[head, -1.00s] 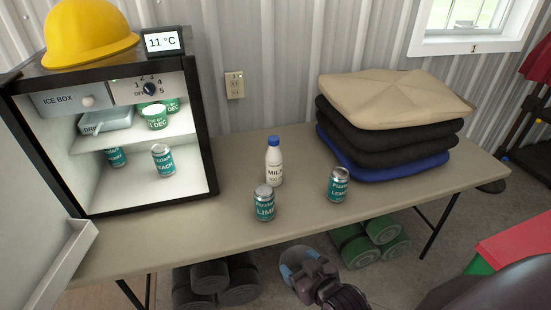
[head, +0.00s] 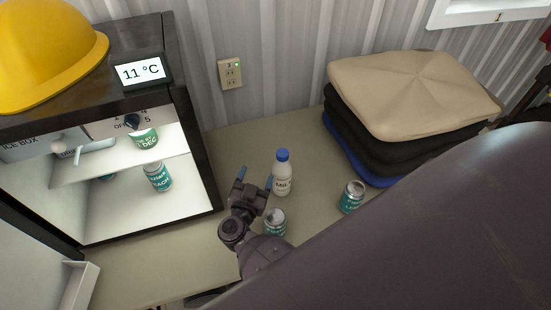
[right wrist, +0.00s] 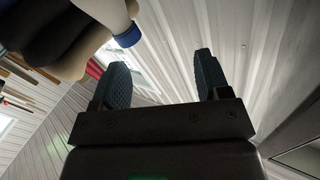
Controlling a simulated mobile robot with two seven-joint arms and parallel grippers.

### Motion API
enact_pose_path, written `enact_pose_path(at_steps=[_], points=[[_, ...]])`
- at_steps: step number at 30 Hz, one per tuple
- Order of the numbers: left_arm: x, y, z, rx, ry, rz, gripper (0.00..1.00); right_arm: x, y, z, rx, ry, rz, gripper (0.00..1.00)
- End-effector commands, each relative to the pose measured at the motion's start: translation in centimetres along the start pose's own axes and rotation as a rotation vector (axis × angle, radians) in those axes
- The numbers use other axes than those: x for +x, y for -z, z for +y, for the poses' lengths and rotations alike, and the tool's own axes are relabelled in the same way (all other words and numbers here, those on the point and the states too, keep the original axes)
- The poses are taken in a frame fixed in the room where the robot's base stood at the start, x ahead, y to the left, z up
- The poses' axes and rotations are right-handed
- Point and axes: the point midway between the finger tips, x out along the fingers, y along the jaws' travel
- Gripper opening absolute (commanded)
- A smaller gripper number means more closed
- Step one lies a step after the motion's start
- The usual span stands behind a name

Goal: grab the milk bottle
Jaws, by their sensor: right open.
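The milk bottle (head: 282,177), white with a blue cap, stands upright on the table just right of my right gripper (head: 254,180). The gripper is open, its two blue-tipped fingers apart with nothing between them. In the right wrist view, the bottle (right wrist: 112,15) shows at the upper left with its blue cap, outside the open fingers (right wrist: 160,80). My left gripper is not in view.
A lime can (head: 275,222) stands beside my right gripper, partly hidden by my arm. Another can (head: 351,197) stands to the right. Folded cushions (head: 410,95) are stacked at the back right. An open fridge (head: 190,150) stands at the left, on the beige table (head: 240,143).

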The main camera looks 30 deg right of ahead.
Motion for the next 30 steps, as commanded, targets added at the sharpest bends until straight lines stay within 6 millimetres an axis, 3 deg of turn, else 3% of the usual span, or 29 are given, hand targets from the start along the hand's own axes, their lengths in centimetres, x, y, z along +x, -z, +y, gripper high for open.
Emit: enact_pose_path(at_steps=[3, 6, 11, 15, 30], points=[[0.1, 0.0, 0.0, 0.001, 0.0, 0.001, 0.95, -0.3, -0.3, 2.4, -0.115, -0.137, -0.009, 0.69], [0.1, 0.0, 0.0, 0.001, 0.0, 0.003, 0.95, -0.4, 0.0, 3.1, -0.186, -0.186, -0.002, 0.69], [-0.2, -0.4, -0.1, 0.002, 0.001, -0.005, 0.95, 0.5, 0.1, 3.3, -0.227, -0.187, 0.0, 0.69], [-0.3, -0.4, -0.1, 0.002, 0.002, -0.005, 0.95, 2.6, 0.2, 3.6, -0.226, -0.186, 0.003, 0.69], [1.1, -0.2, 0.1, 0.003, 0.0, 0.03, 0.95, 6.8, 0.0, 4.5, -0.222, -0.184, 0.003, 0.69]])
